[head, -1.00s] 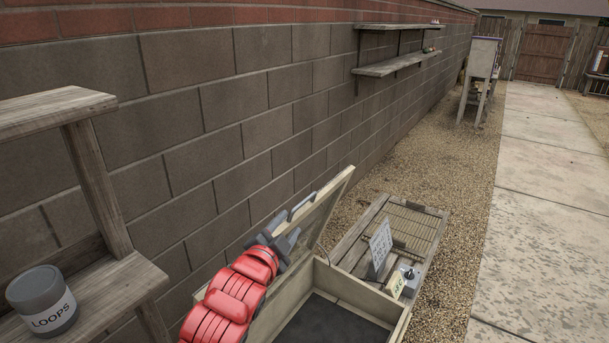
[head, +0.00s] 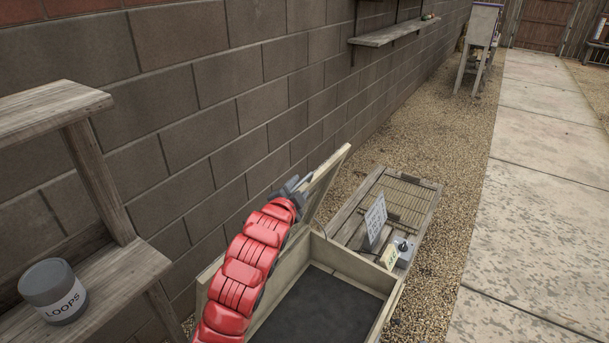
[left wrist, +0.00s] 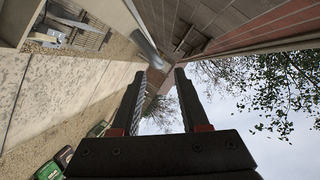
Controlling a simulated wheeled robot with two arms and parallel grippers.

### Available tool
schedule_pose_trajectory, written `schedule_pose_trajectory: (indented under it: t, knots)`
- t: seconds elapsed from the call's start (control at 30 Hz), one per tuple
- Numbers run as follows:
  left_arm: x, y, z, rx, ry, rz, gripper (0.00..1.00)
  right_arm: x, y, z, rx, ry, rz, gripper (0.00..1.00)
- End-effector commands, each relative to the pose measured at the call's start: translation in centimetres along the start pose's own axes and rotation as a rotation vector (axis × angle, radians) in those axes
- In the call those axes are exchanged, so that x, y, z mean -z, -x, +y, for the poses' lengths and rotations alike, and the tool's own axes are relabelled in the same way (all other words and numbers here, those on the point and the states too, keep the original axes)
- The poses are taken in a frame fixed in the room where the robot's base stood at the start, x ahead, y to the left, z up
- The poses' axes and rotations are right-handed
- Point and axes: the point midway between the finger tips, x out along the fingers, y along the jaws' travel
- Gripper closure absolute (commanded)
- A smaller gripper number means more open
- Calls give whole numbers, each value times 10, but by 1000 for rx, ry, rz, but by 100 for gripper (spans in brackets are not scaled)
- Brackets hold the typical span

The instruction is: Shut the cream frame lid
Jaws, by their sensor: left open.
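The cream frame (head: 347,262) is a cream wooden box with a dark bed inside, low in the middle of the head view. Its lid (head: 328,185) stands raised and tilted on the wall side, with its inner face partly hidden by my red left arm. My left gripper (head: 296,186) is at the upper part of the lid, close against it; I cannot tell whether it touches. In the left wrist view its two fingers (left wrist: 160,82) are apart, with nothing clearly held between them. A grey rounded bar (left wrist: 147,50) shows just past the tips. My right gripper is out of view.
A slatted wooden bench (head: 408,205) with a sign (head: 375,220) and a small grey device (head: 402,250) stands beyond the frame. A wooden shelf with a grey LOOPS pot (head: 53,292) is at left. The block wall runs behind; the paved path (head: 530,200) is clear.

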Motion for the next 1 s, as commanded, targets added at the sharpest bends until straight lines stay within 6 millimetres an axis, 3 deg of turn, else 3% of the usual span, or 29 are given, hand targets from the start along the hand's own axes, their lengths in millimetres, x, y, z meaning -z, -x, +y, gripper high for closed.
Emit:
schedule_pose_trajectory:
  t: [0.3,0.5,0.93,1.0]
  knots:
    - [1,-43,-2,-1,2,-2,55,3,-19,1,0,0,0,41]
    - [0,-58,-2,0,2,-1,55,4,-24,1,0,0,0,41]
    - [1,-64,-1,4,-1,2,55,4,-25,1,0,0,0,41]
    - [1,-64,-1,3,0,2,66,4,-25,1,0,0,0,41]
